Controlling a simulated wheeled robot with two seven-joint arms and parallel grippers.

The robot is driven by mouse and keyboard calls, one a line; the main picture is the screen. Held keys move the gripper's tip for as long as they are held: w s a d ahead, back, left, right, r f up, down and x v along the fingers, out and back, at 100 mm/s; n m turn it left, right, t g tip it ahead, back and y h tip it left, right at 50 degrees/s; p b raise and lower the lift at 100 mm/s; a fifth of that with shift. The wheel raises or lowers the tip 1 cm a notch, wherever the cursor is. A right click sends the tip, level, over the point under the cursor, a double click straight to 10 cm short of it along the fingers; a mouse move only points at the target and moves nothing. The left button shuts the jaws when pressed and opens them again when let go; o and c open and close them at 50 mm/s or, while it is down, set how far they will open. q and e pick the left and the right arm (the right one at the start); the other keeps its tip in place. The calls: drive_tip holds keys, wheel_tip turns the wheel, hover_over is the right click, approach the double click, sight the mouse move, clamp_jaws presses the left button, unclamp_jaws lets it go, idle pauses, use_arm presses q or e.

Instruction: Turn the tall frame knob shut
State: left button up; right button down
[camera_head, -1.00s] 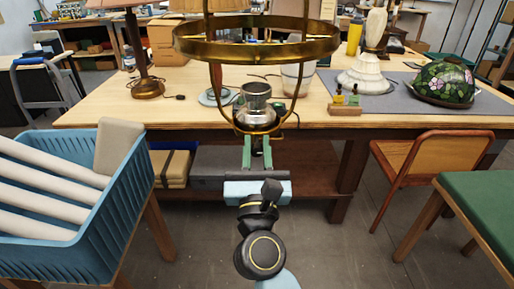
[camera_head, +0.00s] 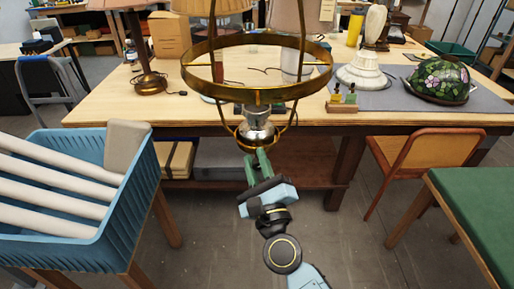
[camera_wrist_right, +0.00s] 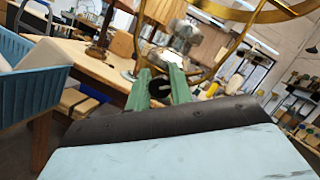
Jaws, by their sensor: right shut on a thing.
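The tall frame (camera_head: 257,95) is brass, with a wide ring, thin uprights and a silvery burner (camera_head: 258,125) low in its middle. It hangs in front of the table edge in the head view. My right gripper (camera_head: 256,157) reaches up to the frame's bottom from below. In the right wrist view its green fingers (camera_wrist_right: 160,88) are shut around the dark round knob (camera_wrist_right: 160,93), just below the burner (camera_wrist_right: 180,38). The fingers hide the knob in the head view. My left gripper is not in view.
The wooden table (camera_head: 100,113) stands behind the frame, with a stained-glass shade (camera_head: 439,81) and a white lamp base (camera_head: 363,72) on it. A blue crate (camera_head: 135,190) of white tubes is at left. A chair (camera_head: 420,152) and green-topped bench (camera_head: 475,205) are at right.

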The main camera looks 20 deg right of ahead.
drive_tip(key=n+g+y+p, duration=0.1)
drive_tip(key=n+p, duration=0.3)
drive_tip(key=p, duration=0.1)
drive_tip(key=n+g+y+p, duration=0.1)
drive_tip(key=n+p, duration=0.3)
drive_tip(key=p, duration=0.1)
drive_tip(key=shift+r+y, duration=0.15)
drive_tip(key=shift+y, duration=0.25)
drive_tip(key=shift+n+g+p, duration=0.45)
drive_tip(key=shift+n+g, duration=0.05)
drive_tip(key=shift+n, duration=0.4)
drive_tip(key=shift+f+n+p, duration=0.25)
drive_tip(key=shift+n+p, duration=0.1)
drive_tip(key=shift+n, duration=0.45)
drive_tip(key=c, duration=1.3)
unclamp_jaws()
drive_tip(key=shift+o, duration=0.2)
drive_tip(key=s+d+b, duration=0.1)
drive_tip(key=s+b, duration=0.1)
drive_tip(key=s, duration=1.1)
drive_tip(key=shift+s+d+g, duration=0.15)
drive_tip(key=shift+d+g, duration=0.05)
drive_tip(key=shift+g, duration=0.1)
